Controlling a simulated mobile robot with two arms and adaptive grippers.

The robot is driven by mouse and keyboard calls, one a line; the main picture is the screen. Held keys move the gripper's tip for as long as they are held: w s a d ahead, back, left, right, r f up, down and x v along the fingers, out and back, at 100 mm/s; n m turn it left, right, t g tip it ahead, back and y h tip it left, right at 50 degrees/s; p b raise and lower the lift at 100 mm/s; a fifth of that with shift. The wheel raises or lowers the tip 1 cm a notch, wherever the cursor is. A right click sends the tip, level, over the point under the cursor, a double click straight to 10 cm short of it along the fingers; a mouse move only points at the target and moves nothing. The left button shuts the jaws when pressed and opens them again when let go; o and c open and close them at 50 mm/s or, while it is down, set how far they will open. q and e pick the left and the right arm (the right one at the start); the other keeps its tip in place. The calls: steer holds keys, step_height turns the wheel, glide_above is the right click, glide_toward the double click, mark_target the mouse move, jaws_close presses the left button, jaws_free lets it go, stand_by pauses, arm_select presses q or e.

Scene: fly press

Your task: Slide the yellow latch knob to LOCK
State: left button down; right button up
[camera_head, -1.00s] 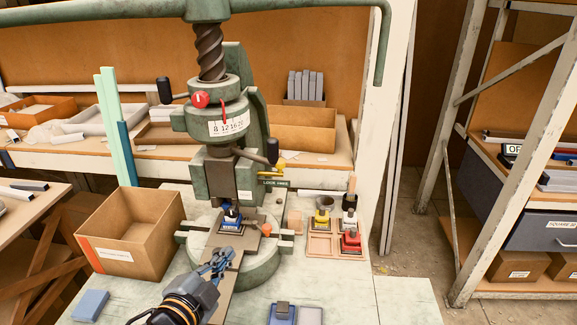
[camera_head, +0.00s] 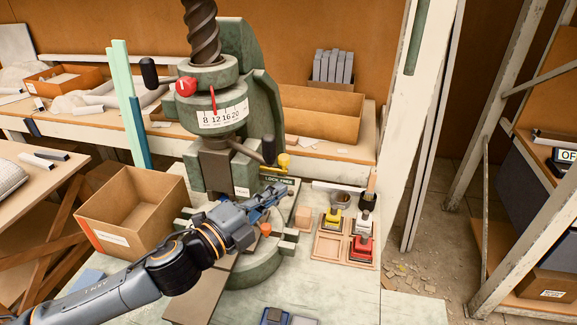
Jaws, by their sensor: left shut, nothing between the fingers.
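The yellow latch knob (camera_head: 283,160) sticks up on the right side of the green press, just behind a dark label plate (camera_head: 278,181) reading LOCK FREE. It appears above the right part of the plate, nearer the word FREE. My left gripper (camera_head: 279,190) reaches in from the lower left over the press bed. Its fingers are shut and empty, with the tips just below and in front of the label plate, apart from the knob. The gripper covers part of the press bed and what stood there. My right gripper is not in view.
The press (camera_head: 225,110) has a dark ball-ended lever (camera_head: 268,149) close to the left of the knob. An orange ball (camera_head: 265,229) sits on the bed by the gripper. A wooden tray (camera_head: 330,247) with yellow and red stamps stands to the right. A cardboard box (camera_head: 130,212) stands left.

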mark_target(282, 162)
arm_select(q)
steer(key=p+x, duration=0.3)
steer(key=x, duration=0.7)
steer(key=shift+w+a+f+p, duration=0.15)
steer(key=shift+w+a, duration=0.1)
steer(key=shift+a, duration=0.85)
steer(key=shift+w+a+r+p, duration=0.1)
steer(key=shift+w+a+p, duration=0.1)
steer(key=shift+a, duration=0.95)
steer(key=shift+w+a+f+p, duration=0.15)
steer(key=shift+w+a, duration=0.1)
steer(key=shift+a, duration=0.85)
steer(key=shift+r, duration=0.1)
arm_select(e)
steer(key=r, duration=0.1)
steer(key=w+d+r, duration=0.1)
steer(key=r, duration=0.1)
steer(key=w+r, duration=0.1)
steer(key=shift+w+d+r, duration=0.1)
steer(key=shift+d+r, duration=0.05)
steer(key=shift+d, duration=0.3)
